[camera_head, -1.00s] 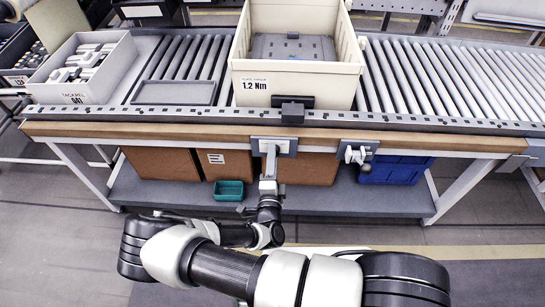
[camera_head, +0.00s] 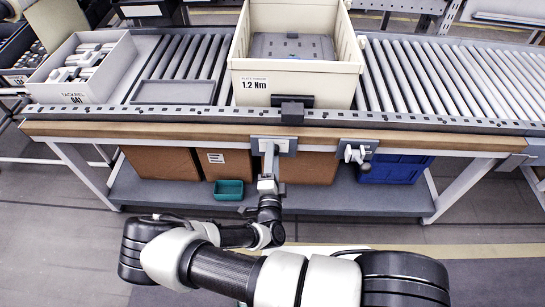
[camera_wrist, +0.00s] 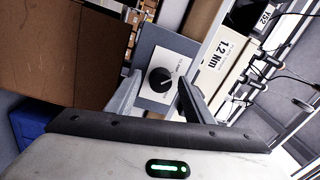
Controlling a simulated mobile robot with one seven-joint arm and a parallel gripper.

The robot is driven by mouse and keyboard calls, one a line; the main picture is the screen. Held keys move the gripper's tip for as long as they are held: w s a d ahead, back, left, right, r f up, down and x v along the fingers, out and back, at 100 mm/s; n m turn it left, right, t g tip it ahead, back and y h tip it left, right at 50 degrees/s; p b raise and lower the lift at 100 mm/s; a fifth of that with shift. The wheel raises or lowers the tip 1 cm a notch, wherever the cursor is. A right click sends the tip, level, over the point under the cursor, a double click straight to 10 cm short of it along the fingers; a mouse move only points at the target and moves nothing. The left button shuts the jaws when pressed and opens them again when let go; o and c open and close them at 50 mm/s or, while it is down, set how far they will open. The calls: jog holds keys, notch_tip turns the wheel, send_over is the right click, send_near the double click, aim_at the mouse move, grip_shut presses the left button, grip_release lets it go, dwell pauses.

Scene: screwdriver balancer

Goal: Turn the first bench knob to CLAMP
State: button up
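The first bench knob (camera_wrist: 160,79) is a round black dial with a white pointer mark, set on a white-faced grey plate. In the head view that plate (camera_head: 289,146) hangs on the bench's front edge, and my gripper hides its knob. My gripper (camera_wrist: 156,92) points at the plate with one finger on each side of the knob. The fingers are apart, with visible gaps between them and the dial. In the head view my gripper (camera_head: 269,158) is right in front of the plate.
A second grey plate (camera_head: 367,145) with a white fitting is to the right on the same edge. A cream bin (camera_head: 297,82) labelled 1.2 Nm stands on the rollers above. Brown boxes, a green tray (camera_head: 229,190) and a blue crate (camera_head: 400,170) sit on the lower shelf.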

jog(key=s+p, duration=0.1)
jog(key=s, duration=1.6)
jog(key=shift+s+a+f, duration=0.2)
jog(key=shift+a+f, duration=0.1)
jog(key=shift+f, duration=0.15)
